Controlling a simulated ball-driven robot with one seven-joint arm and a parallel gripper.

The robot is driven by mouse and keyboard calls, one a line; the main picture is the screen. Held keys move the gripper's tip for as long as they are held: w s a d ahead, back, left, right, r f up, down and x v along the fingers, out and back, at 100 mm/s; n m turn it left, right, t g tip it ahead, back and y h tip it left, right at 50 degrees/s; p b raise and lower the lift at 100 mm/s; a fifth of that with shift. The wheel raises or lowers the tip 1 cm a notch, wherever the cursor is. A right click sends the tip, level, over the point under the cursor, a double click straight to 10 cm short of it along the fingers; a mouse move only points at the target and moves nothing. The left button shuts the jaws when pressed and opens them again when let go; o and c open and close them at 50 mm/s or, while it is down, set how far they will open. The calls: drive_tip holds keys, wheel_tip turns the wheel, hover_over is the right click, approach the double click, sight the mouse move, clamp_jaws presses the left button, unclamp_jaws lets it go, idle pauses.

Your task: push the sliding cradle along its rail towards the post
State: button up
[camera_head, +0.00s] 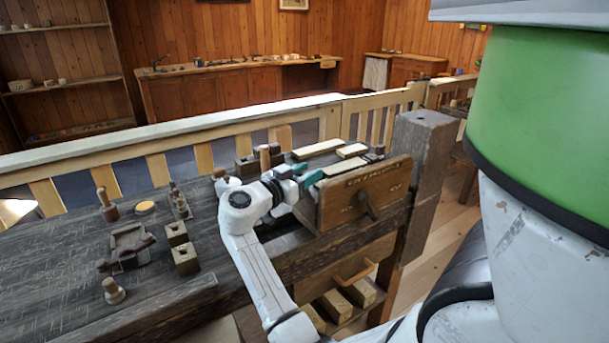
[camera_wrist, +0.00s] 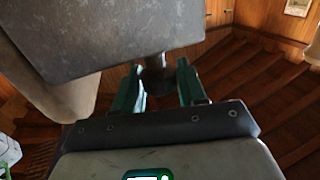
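My gripper (camera_head: 307,174) is at the right end of the bench, beside the board with a lettered face (camera_head: 362,193). Its green fingers are apart in the wrist view (camera_wrist: 160,72). A dark, round-ended piece (camera_wrist: 156,77) shows between or just beyond the fingertips; I cannot tell whether they touch it. I cannot clearly make out the sliding cradle or its rail; my arm and gripper hide part of that area. A small dark upright piece (camera_head: 375,153) stands on top near the board's right end. A thick grey post (camera_head: 424,135) rises at the bench's right end.
On the bench's left are a dark wooden fixture (camera_head: 128,246), turned pegs (camera_head: 107,205) and square blocks with holes (camera_head: 185,258). Pale strips (camera_head: 318,148) lie behind the gripper. A wooden railing (camera_head: 210,127) runs behind the bench. A large grey surface (camera_wrist: 110,35) fills the wrist view's upper left.

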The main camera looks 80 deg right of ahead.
drive_tip(key=o, duration=0.3)
drive_tip(key=b+v, duration=0.2)
drive_tip(key=v, duration=0.8)
drive_tip(key=shift+w+a, duration=0.2)
drive_tip(key=shift+a, duration=0.15)
